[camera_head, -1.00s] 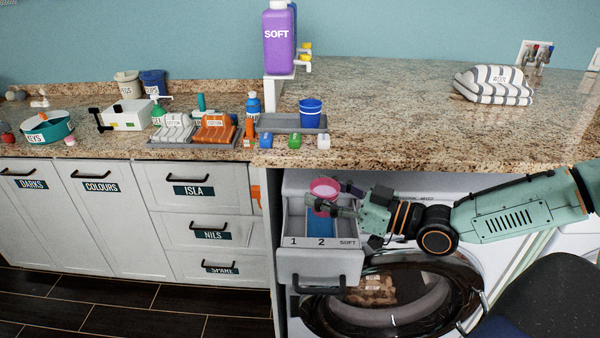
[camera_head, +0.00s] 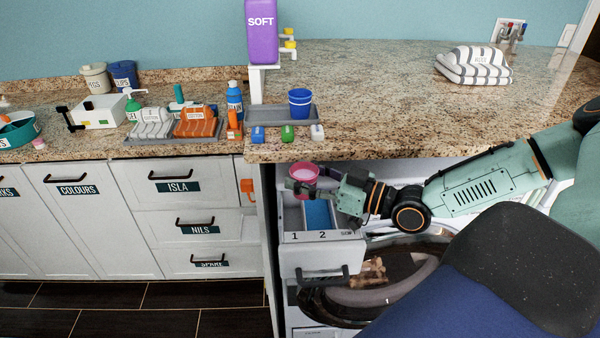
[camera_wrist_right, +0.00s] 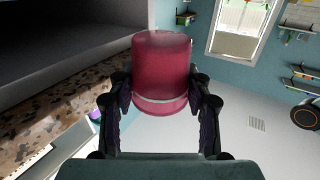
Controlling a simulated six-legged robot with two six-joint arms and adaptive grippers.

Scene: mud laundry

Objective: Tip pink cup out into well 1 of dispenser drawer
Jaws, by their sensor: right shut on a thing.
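The pink cup (camera_head: 303,173) is held by my right gripper (camera_head: 303,187) above the open dispenser drawer (camera_head: 318,262). In the right wrist view the cup (camera_wrist_right: 162,75) sits between the two fingers of the gripper (camera_wrist_right: 160,100), which are shut on it. In the head view the cup looks about upright, and something pale shows inside its rim. The drawer front is marked 1, 2 and SOFT. Well 1 (camera_head: 292,215) is at the left, below the cup. A blue piece (camera_head: 317,214) lies in well 2. My left gripper is not in view.
The granite counter edge (camera_head: 400,148) runs just above and behind my right arm. A grey tray (camera_head: 272,118) with a blue cup (camera_head: 300,103) stands on the counter, near the purple SOFT bottle (camera_head: 262,32).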

